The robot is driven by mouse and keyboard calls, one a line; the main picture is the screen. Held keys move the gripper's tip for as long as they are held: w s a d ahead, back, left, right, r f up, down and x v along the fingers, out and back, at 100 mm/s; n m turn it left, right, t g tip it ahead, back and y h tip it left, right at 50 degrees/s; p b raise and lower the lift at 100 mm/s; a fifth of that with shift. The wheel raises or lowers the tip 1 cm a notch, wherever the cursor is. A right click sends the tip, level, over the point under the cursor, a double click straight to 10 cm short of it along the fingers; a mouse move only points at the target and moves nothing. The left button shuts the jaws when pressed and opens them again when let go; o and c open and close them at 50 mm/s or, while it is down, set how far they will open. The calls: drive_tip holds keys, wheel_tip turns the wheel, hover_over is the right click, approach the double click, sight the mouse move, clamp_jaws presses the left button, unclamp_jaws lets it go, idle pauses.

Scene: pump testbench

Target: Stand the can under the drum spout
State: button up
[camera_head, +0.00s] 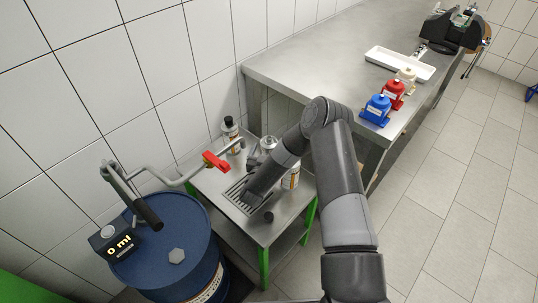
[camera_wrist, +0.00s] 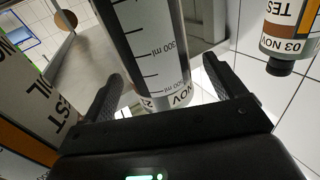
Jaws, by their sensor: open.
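In the wrist view a clear-sided can (camera_wrist: 150,45) with a dark panel and an ml scale stands between the fingers of my gripper (camera_wrist: 162,72). The fingers are apart, one on each side of it; contact is not clear. In the head view my gripper (camera_head: 254,192) is low over the small steel table, and I cannot make out that can behind it. The blue drum (camera_head: 165,245) stands at the lower left. The drum display (camera_head: 112,242) reads 0 ml.
The small table (camera_head: 210,181) has green legs and a slotted grate (camera_head: 236,193). A black-capped bottle (camera_head: 231,131), a silver-topped can (camera_head: 268,144) and a labelled container (camera_head: 291,177) stand close by. A long bench (camera_head: 300,68) holds blue, red and cream bottles and a white tray.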

drive_tip(key=shift+x, duration=1.9)
drive_tip(key=c, duration=1.2)
drive_tip(key=shift+r, duration=0.15)
wheel_tip(320, 180, up, 9)
drive_tip(key=shift+s+r, duration=0.1)
drive_tip(key=shift+r, duration=0.1)
drive_tip(key=s+a+f+n+g+y, duration=0.1)
drive_tip(key=s+a+f+n+y, duration=0.3)
drive_tip(key=s+a+n+y, duration=0.75)
drive_tip(key=shift+s+d+f+m+y, duration=0.25)
drive_tip(key=shift+f+m+y, duration=0.15)
drive_tip(key=shift+f, duration=0.4)
drive_tip(key=shift+s+d+f+m+y, duration=0.2)
drive_tip(key=shift+s+f+m+y, duration=0.2)
drive_tip(key=shift+f, duration=0.4)
drive_tip(key=shift+s+d+f+m+y, duration=0.15)
drive_tip(key=shift+d+f+m+y, duration=0.2)
drive_tip(key=shift+f, duration=0.4)
